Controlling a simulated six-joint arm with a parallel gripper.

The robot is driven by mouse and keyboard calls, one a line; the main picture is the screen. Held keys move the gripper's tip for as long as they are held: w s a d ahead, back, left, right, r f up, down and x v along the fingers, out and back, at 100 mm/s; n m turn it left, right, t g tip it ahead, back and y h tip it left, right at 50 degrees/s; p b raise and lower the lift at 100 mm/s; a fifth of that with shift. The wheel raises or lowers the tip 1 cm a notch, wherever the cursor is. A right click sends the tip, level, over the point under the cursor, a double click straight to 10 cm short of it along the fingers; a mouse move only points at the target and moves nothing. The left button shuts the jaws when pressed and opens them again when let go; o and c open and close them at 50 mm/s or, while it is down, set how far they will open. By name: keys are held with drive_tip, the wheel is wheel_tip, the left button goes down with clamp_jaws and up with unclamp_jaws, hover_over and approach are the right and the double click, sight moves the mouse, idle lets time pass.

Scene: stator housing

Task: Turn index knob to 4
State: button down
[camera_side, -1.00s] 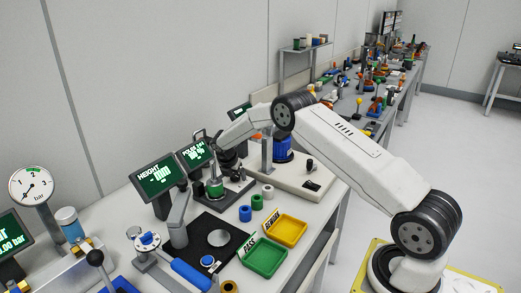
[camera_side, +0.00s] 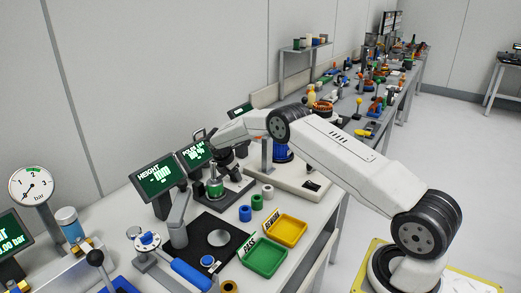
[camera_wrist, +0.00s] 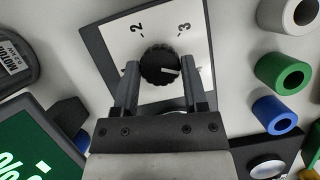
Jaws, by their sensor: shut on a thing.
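The index knob (camera_wrist: 158,62) is a round black knurled knob on a white plate (camera_wrist: 117,32) with a dark border. Its white pointer line points right in the wrist view. The numbers 2 (camera_wrist: 138,30) and 3 (camera_wrist: 184,27) show beyond it on the plate; no 4 is visible. My gripper (camera_wrist: 160,66) is shut on the knob, one finger on its left and one on its right. In the side view my gripper (camera_side: 224,158) is down behind the green-banded post, and the knob cannot be made out there.
Green (camera_wrist: 283,73) and blue (camera_wrist: 275,114) rings lie right of the plate in the wrist view. A green display (camera_wrist: 40,145) stands at lower left, a motor-like part (camera_wrist: 15,60) above it. In the side view, green (camera_side: 264,257) and yellow (camera_side: 287,231) trays lie in front.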

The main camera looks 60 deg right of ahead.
sight(231, 177)
drive_tip(key=shift+m, duration=0.3)
drive_tip(key=shift+c, duration=0.6)
unclamp_jaws()
drive_tip(key=shift+w+a+r, duration=0.1)
drive_tip(key=shift+a+r, duration=0.1)
drive_tip(key=shift+r, duration=0.25)
wheel_tip(231, 177, up, 9)
drive_tip(key=shift+a, duration=0.35)
